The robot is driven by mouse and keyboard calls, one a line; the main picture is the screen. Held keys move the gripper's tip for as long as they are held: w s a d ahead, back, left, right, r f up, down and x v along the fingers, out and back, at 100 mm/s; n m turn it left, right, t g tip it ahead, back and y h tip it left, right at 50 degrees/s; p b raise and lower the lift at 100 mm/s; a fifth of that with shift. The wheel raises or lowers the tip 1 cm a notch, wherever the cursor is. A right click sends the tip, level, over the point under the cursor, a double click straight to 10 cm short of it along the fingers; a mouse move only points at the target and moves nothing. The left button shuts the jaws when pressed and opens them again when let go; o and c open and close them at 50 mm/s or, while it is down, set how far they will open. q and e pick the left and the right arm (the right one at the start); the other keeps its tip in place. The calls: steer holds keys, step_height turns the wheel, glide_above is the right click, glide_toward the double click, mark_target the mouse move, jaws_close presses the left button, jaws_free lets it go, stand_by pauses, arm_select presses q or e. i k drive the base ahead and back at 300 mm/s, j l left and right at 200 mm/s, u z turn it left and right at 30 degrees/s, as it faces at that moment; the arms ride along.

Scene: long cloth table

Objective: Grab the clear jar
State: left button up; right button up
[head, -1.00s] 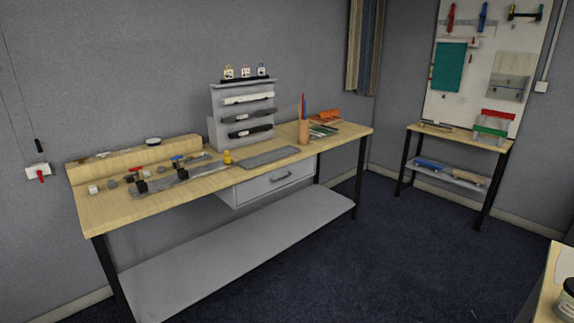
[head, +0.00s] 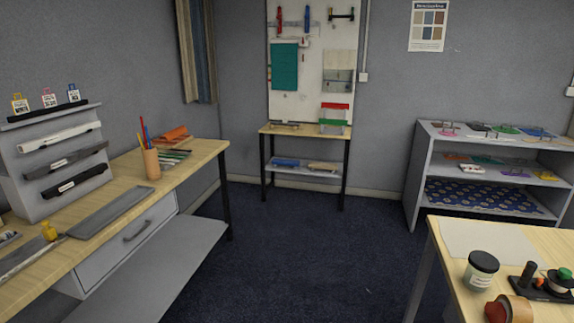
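A clear jar (head: 481,270) with a black lid and a pale label stands upright on the wooden table (head: 440,262) at the lower right of the head view. It is near the table's left edge, at the front of a pale sheet. Neither of my grippers shows in the head view.
Beside the jar are a copper-coloured cup (head: 518,308) and a black holder (head: 545,285) with small parts. A long workbench (head: 205,152) with a drawer runs along the left. A grey shelf unit (head: 413,180) stands at the back right. Dark carpet (head: 310,255) lies open between.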

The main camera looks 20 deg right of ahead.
mark_target(475, 281)
steer(key=i+z, duration=0.15)
steer(key=z, duration=0.25)
steer(key=i+j+z, duration=0.1)
steer(key=z, duration=0.3)
steer(key=i+j+z, duration=0.1)
steer(key=z, duration=0.3)
steer(key=i+j+z, duration=0.1)
steer(key=z, duration=0.3)
steer(key=i+j+z, duration=0.15)
steer(key=z, duration=0.25)
steer(key=i+j+z, duration=0.1)
steer(key=j+z, duration=0.2)
steer(key=z, duration=0.15)
steer(key=i+j+z, duration=0.1)
steer(key=j+z, duration=0.3)
steer(key=l, duration=0.1)
